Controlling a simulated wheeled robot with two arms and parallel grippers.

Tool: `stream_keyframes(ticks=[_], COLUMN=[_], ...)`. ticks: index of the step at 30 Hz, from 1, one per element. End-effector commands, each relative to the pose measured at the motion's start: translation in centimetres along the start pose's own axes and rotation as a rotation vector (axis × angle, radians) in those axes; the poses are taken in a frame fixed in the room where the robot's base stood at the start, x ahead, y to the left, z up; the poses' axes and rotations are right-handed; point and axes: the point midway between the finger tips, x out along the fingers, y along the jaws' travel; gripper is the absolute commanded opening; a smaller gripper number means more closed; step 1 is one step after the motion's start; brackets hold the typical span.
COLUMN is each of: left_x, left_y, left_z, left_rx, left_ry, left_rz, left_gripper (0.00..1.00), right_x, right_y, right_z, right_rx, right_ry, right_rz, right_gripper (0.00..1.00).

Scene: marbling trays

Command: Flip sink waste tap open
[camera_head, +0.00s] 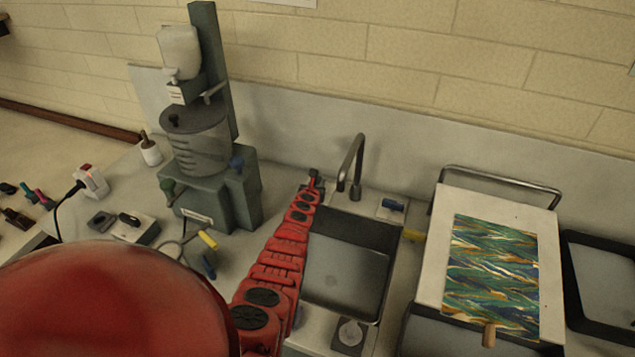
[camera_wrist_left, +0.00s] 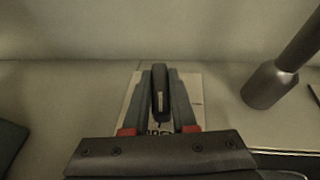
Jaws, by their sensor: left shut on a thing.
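A dark tap lever (camera_wrist_left: 160,92) stands on a pale labelled plate (camera_wrist_left: 195,85) on the counter, in the left wrist view. Its label is mostly covered by my gripper and cannot be read. My left gripper (camera_wrist_left: 160,80) is shut on the lever, one finger on each side. In the head view my left arm reaches along the sink's left side, and the left gripper (camera_head: 315,180) is at the sink's back left corner, left of the faucet (camera_head: 352,168). The lever is too small and covered there to make out. My right gripper is not in view.
The sink basin (camera_head: 345,285) is right of my arm. A grey dispenser (camera_head: 210,170) stands to the left. A board with a marbled sheet (camera_head: 490,270) lies at the right.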

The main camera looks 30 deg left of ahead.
Motion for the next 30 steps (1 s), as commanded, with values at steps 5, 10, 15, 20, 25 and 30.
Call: stream_keyframes(ticks=[5, 10, 15, 20, 25, 30], left_x=[0.08, 0.07, 0.05, 0.04, 0.03, 0.04], left_y=[0.14, 0.12, 0.07, 0.0, -0.02, -0.01], left_z=[-0.26, -0.17, -0.08, -0.05, -0.04, -0.04], left_rx=[0.033, 0.054, 0.065, 0.068, 0.068, 0.067], left_ry=[0.001, 0.001, 0.0, 0.0, 0.0, 0.0], left_rz=[-0.085, -0.136, -0.158, -0.164, -0.164, -0.164], left_gripper=[0.0, 0.0, 0.0, 0.0, 0.0, 0.41], right_x=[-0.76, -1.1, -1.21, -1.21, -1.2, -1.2], right_y=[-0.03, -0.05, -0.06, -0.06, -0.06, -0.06], right_z=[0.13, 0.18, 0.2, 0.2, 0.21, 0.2], right_rx=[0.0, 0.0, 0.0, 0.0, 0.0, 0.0], right_ry=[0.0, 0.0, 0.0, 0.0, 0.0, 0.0], right_rz=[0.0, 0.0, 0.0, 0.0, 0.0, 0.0], right_gripper=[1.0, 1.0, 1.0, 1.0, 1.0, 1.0])
